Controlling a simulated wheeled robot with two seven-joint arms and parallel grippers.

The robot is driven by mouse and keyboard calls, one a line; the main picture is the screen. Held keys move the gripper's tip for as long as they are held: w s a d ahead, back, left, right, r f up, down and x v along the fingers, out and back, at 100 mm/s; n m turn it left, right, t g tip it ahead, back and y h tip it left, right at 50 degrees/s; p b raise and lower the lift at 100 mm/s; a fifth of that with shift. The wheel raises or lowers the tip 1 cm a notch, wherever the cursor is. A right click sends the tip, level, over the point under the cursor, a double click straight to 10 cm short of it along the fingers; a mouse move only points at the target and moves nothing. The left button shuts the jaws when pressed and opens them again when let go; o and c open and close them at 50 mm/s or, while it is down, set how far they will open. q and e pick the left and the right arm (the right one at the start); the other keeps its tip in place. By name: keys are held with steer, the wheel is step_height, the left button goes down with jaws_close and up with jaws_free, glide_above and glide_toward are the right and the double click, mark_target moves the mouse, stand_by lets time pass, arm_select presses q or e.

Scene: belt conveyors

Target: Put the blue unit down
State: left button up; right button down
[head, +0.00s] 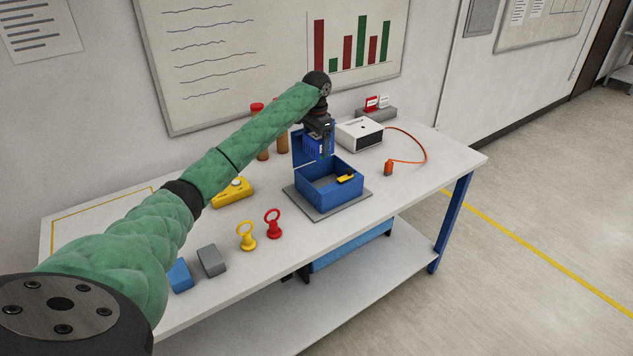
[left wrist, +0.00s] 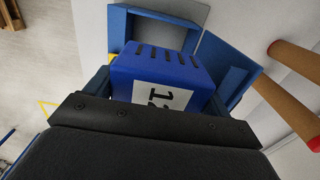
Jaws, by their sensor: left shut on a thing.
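My left gripper (head: 319,132) is shut on the blue unit (head: 316,148) and points down over the blue box. In the left wrist view the blue unit (left wrist: 160,75) sits between the fingers, with dark slots and a white label with black print. The blue box (head: 322,196) stands on a grey mat (head: 352,204) with its lid (head: 300,148) raised at the back left. A yellow and black item (head: 346,178) is at the box's right side. The unit appears above the box, apart from its floor. My right gripper is in neither view.
A white device (head: 358,134) with an orange cable stands right of the box. Red-capped brown cylinders (head: 262,150) stand behind. A yellow case (head: 233,193), yellow ring (head: 247,236), red ring (head: 273,224), grey block (head: 211,261) and blue block (head: 180,275) are on the table.

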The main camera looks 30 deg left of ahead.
mark_target(316, 157)
arm_select(q)
step_height(316, 157, down, 5)
steer(key=shift+f+p, duration=0.2)
steer(key=shift+p, duration=0.75)
step_height(316, 157, down, 6)
steer(key=shift+f+p, duration=0.15)
steer(key=shift+p, duration=1)
steer(key=shift+f, duration=0.65)
steer(key=shift+d+f+p, duration=0.1)
steer(key=shift+f+p, duration=0.75)
steer(key=shift+f, duration=1.05)
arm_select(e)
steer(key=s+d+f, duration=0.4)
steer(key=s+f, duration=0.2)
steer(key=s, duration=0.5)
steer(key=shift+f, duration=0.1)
arm_select(q)
steer(key=o, duration=0.8)
steer(key=shift+f, duration=0.15)
steer(key=shift+c, duration=0.2)
steer(key=shift+o, duration=0.8)
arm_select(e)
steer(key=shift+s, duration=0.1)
